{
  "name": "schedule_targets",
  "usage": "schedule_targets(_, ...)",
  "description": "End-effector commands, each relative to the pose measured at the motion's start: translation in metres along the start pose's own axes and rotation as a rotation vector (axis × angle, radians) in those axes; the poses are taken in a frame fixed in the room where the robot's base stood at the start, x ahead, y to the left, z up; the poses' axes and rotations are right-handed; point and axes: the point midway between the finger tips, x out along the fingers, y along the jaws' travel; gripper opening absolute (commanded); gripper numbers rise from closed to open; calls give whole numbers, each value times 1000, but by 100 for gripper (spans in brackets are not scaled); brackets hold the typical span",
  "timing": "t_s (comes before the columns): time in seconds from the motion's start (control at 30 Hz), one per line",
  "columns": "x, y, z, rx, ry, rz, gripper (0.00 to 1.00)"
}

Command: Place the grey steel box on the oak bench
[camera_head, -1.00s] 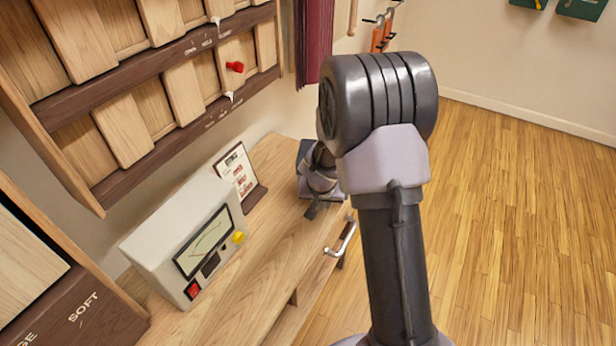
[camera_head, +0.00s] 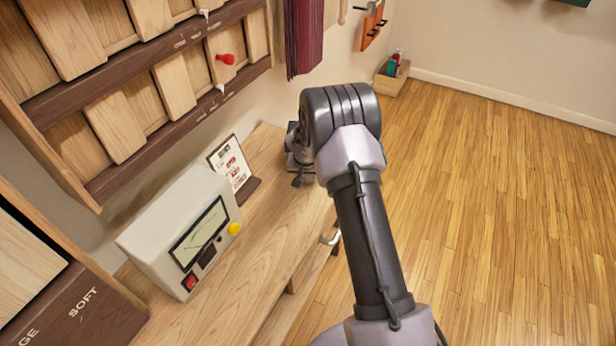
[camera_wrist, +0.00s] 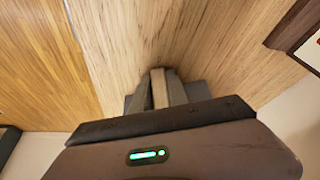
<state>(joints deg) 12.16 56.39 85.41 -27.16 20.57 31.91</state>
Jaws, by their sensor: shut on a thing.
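The oak bench (camera_head: 262,232) runs along the left wall; its top also fills the middle of the wrist view (camera_wrist: 205,35). My gripper (camera_head: 297,182) is low at the bench's far end. In the wrist view my gripper (camera_wrist: 160,76) has its fingers close together on a thin pale part. The grey steel box (camera_wrist: 198,92) shows as dark grey surfaces beside the fingers. In the head view only a sliver of the box (camera_head: 291,130) shows past my wrist; the rest is hidden. I cannot tell whether its underside touches the bench.
A pale meter box (camera_head: 185,225) and a small framed card (camera_head: 232,165) stand on the bench. A wooden rack (camera_head: 130,90) and dark red cloth (camera_head: 304,35) hang on the wall. A small wooden crate (camera_head: 391,82) sits in the far corner. The floor on the right is clear.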

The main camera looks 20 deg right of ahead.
Motion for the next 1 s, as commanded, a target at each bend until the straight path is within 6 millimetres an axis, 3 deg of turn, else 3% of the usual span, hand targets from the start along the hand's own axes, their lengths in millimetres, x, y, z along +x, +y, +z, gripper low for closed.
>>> schedule_targets(0.03,1,0,0,0,0,0,26)
schedule_targets(0.1,0,0,0,0,0,0,40)
schedule_targets(0.13,0,0,0,0,0,0,42)
schedule_targets(0.47,-5,0,-2,0,0,0,42)
schedule_targets(0.57,-26,0,-3,1,2,-1,42)
schedule_targets(0.8,-94,0,-3,1,2,-1,42)
schedule_targets(1.0,-123,0,-2,0,2,-1,42)
